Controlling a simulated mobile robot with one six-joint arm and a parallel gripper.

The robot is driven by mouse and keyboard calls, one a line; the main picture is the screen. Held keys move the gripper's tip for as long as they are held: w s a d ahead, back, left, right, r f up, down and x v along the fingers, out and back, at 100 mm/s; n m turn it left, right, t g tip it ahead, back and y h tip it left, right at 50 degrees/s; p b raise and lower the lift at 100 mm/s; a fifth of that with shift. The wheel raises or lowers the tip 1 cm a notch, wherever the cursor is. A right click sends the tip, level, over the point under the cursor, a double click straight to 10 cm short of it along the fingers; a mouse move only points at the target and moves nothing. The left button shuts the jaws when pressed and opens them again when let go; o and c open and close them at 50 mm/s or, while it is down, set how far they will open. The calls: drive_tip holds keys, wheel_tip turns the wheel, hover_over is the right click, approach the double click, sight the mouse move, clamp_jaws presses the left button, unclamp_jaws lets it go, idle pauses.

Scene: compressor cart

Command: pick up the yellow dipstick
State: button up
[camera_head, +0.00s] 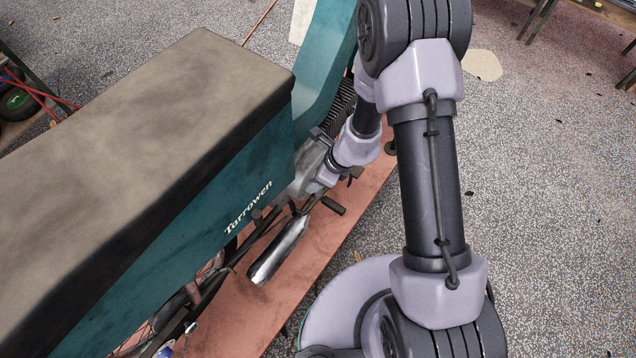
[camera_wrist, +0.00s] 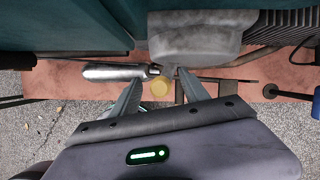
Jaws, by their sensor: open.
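The yellow dipstick (camera_wrist: 160,88) shows in the wrist view as a small round yellow cap below the grey engine casing (camera_wrist: 195,38). My gripper (camera_wrist: 161,74) is open, with one dark finger on each side of the cap. Whether the fingers touch it I cannot tell, but a gap shows on both sides. In the head view my wrist (camera_head: 330,168) reaches in low beside the engine of the teal motorbike (camera_head: 262,165). The dipstick cannot be made out there, and my fingers are mostly hidden.
A silver exhaust silencer (camera_head: 280,250) lies left of the dipstick; it also shows in the wrist view (camera_wrist: 112,72). A dark foot peg (camera_head: 333,206) sticks out nearby. The bike stands on a reddish platform (camera_head: 245,300). The speckled floor (camera_head: 545,190) at right is mostly clear.

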drive_tip(key=shift+r, duration=0.2)
drive_tip(key=shift+c, duration=1.3)
clamp_jaws()
wheel_tip(320, 180, up, 10)
drive_tip(key=p, duration=0.6)
wheel_tip(320, 180, up, 10)
drive_tip(key=p, duration=0.8)
drive_tip(key=shift+p, duration=0.35)
